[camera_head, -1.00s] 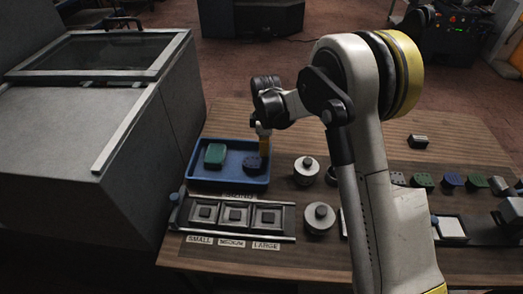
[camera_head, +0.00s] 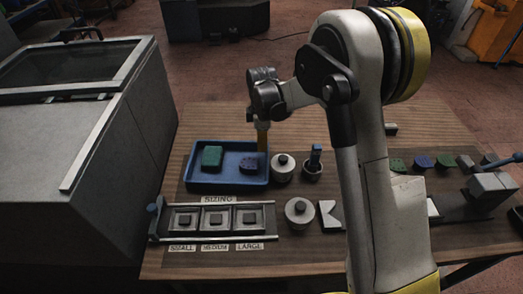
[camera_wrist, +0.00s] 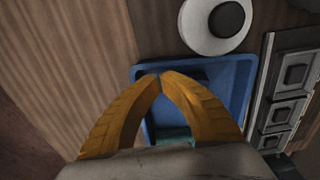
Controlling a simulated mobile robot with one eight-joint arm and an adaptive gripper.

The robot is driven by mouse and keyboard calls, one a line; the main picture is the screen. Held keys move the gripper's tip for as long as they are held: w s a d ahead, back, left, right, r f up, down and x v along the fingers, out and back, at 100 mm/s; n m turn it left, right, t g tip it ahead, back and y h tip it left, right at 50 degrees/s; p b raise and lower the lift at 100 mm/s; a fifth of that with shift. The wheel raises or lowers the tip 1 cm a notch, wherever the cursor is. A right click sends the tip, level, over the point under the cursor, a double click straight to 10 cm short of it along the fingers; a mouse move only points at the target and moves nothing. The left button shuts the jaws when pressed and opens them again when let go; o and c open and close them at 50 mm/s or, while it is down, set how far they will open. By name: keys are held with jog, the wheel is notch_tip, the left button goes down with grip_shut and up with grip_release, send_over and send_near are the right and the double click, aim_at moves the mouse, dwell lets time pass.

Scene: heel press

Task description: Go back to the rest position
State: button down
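My gripper (camera_head: 263,151) hangs with its yellow fingers pointing down by the right end of the blue tray (camera_head: 226,185). In the wrist view my gripper (camera_wrist: 161,75) has its two fingertips together with nothing visible between them. The blue tray (camera_wrist: 240,78) lies below the fingers there. A green block (camera_head: 211,156) and a dark blue block (camera_head: 250,163) lie in the tray, apart from the fingers in the head view. The fingers' height above the tray is hard to tell.
Round grey pots (camera_head: 283,168) stand right of the tray. A sizing fixture (camera_head: 217,232) with three compartments lies in front. A large grey machine (camera_head: 75,180) stands left of the table.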

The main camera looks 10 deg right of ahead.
notch_tip(320, 180, up, 10)
jog(key=shift+f, duration=0.25)
jog(key=s+d+r+m+t, duration=0.3)
jog(key=s+r+m, duration=0.3)
jog(key=s, duration=0.4)
jog(key=s+d+r+m+t, duration=0.25)
jog(key=s+r+m, duration=0.25)
jog(key=s, duration=0.4)
jog(key=s+d+f+m+t, duration=0.1)
jog(key=s+f+m, duration=0.1)
jog(key=s+m, duration=0.3)
jog(key=shift+s+d, duration=0.2)
jog(key=shift+s, duration=1.25)
jog(key=shift+t, duration=0.25)
